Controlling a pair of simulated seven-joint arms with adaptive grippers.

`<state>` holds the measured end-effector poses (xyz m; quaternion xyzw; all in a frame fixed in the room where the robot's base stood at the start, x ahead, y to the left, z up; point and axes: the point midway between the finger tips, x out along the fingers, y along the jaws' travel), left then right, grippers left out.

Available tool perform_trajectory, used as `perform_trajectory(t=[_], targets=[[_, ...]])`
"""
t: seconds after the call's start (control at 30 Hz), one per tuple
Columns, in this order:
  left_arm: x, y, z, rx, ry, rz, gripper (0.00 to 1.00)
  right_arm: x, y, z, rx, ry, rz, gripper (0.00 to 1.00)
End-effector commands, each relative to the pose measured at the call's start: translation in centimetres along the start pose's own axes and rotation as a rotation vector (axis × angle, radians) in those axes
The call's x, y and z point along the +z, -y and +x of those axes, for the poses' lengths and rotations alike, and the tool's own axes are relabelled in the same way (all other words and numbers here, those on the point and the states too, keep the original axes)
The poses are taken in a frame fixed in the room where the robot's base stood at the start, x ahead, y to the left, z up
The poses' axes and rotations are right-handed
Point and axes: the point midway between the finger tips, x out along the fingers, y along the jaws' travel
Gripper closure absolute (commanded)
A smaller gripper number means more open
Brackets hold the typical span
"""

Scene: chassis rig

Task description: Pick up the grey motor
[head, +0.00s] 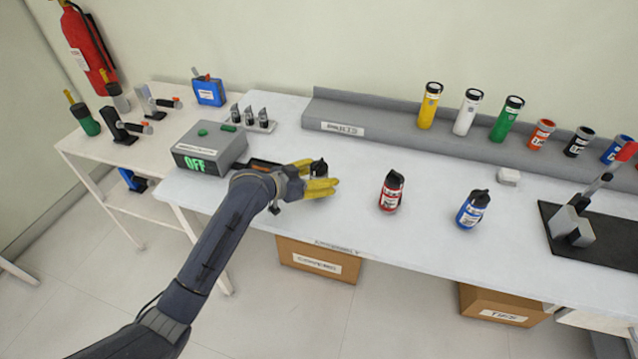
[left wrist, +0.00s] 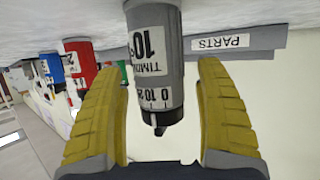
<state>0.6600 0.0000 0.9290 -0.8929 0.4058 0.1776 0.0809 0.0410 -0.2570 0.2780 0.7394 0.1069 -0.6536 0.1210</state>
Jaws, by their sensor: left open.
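The grey motor (left wrist: 155,50) shows in the left wrist view, which is upside down, between the two yellow fingers of my left gripper (left wrist: 160,68). It carries white labels and a black end. The fingers are open, with a visible gap on each side of the motor. In the head view my left gripper (head: 321,180) reaches in from the left over the white table. Only the black top and part of the body of the grey motor (head: 319,169) show there; the fingers hide the rest. My right gripper is not in view.
A red motor (head: 391,191) and a blue motor (head: 472,209) stand to the right on the white table (head: 430,235). A grey box reading OFF (head: 209,147) is left of my gripper. A grey ledge (head: 385,135) with coloured cylinders runs along the back.

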Motion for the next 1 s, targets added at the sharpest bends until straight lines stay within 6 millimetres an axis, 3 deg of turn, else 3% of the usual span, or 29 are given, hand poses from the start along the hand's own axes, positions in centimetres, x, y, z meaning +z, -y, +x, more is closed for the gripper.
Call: perform_trajectory(t=[0.17,0.77,1.0], targets=[[-0.01,0.0,-0.01,0.0,0.0,0.0,0.3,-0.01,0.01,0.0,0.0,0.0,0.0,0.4],[0.02,-0.01,-0.02,0.0,0.0,-0.001,0.99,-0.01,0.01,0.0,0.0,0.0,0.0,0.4],[-0.11,-0.01,-0.03,0.0,-0.002,0.0,1.0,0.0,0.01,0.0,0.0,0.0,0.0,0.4]])
